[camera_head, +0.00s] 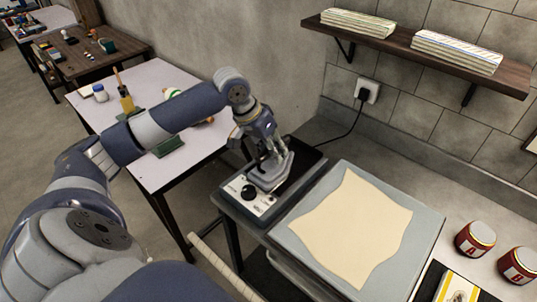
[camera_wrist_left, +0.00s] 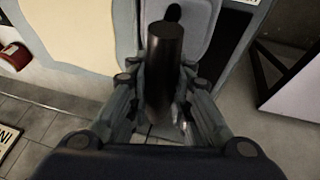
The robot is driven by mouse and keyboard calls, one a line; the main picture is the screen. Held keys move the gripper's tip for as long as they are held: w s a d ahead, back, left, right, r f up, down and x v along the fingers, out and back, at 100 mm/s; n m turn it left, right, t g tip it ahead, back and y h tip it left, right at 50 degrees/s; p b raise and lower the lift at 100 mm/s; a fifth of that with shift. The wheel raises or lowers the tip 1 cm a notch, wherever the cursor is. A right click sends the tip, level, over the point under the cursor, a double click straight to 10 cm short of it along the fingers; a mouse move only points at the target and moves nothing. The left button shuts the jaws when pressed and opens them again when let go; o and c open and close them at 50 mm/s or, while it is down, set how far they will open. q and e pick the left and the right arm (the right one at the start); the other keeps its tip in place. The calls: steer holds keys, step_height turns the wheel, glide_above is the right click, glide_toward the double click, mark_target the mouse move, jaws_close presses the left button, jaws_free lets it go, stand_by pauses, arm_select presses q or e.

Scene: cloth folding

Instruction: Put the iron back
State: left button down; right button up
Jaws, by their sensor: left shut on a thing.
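The iron (camera_head: 268,176) is grey and sits over its dark base station (camera_head: 308,160), which has a pale control panel with a black knob. I cannot tell whether the iron rests fully on the station. My left gripper (camera_head: 270,150) is above the iron, shut on its handle. In the left wrist view the dark round handle (camera_wrist_left: 165,60) lies between the fingers of my left gripper (camera_wrist_left: 160,80), with the grey iron body (camera_wrist_left: 200,15) beyond. My right gripper is not in view.
A cream cloth (camera_head: 350,225) lies flat on a grey board (camera_head: 425,222) right of the station. Red jars (camera_head: 475,238) stand farther right. A black cord runs to a wall socket (camera_head: 367,91). A shelf (camera_head: 480,75) with folded cloths hangs above. A white table (camera_head: 200,165) stands left.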

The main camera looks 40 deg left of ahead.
arm_select(q)
steer(key=w+f+p, duration=0.1)
steer(key=w, duration=0.1)
steer(key=w+a+f+p, duration=0.1)
steer(key=w, duration=0.2)
steer(key=w+a+f+p, duration=0.1)
steer(key=w+f+p, duration=0.1)
steer(key=w, duration=0.1)
steer(key=shift+w+a, duration=0.1)
stand_by(0.4)
steer(key=c, duration=1.8)
jaws_free()
steer(key=shift+f, duration=0.25)
steer(key=o, duration=0.4)
steer(key=shift+c, duration=0.2)
steer(key=shift+s, duration=0.2)
steer(key=shift+r, duration=0.15)
